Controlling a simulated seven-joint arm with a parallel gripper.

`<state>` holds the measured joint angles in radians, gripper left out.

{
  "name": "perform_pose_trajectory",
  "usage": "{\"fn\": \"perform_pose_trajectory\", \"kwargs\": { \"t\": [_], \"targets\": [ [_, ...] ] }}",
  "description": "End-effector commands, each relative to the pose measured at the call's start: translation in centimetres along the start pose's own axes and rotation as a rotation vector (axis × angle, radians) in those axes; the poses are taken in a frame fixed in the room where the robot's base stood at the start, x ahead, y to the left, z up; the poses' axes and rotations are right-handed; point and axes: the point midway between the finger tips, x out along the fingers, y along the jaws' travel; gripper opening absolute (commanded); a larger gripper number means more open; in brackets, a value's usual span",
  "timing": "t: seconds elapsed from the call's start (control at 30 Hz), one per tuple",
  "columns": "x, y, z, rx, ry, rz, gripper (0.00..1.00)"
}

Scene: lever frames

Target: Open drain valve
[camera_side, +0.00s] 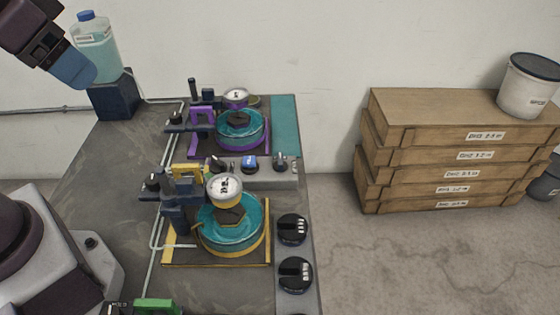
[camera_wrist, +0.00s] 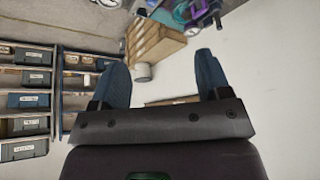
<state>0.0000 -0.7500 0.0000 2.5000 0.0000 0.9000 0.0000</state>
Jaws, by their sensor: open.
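My gripper (camera_side: 72,68) is at the top left of the side view, high up and in front of the blue bottle. In the wrist view my gripper (camera_wrist: 161,62) has its two blue fingers wide apart with nothing between them. The bench carries a purple-framed station (camera_side: 240,128) at the back and a yellow-framed station (camera_side: 232,224) in front, each with a teal round plate, a gauge and small dark fittings. Part of a green fitting (camera_side: 155,305) shows at the bottom edge. I cannot tell which fitting is the drain valve. My gripper is apart from all of them.
A blue liquid bottle (camera_side: 95,48) stands on a dark block (camera_side: 115,95). Black knobs (camera_side: 292,229) line the bench's right side. Labelled wooden boxes (camera_side: 440,150) with a white bucket (camera_side: 528,88) stand right. The wrist view shows shelves of bins (camera_wrist: 28,100). Pale tubing runs along the bench.

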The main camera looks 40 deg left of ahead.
Motion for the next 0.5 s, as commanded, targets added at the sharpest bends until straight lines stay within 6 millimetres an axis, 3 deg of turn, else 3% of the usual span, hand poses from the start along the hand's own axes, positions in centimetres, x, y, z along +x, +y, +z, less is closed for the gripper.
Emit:
{"fn": "perform_pose_trajectory", "kwargs": {
  "t": [0.1,0.23,0.37,0.5],
  "targets": [
    [0.0,0.0,0.0,0.000,0.000,0.000,0.68],
    [0.3,0.6,0.1,0.027,-0.014,0.014,0.38],
    [2.4,2.0,0.3,0.083,-0.124,0.058,0.38],
    [5.5,3.9,-0.9,0.123,-0.266,0.106,0.38]
  ]
}}
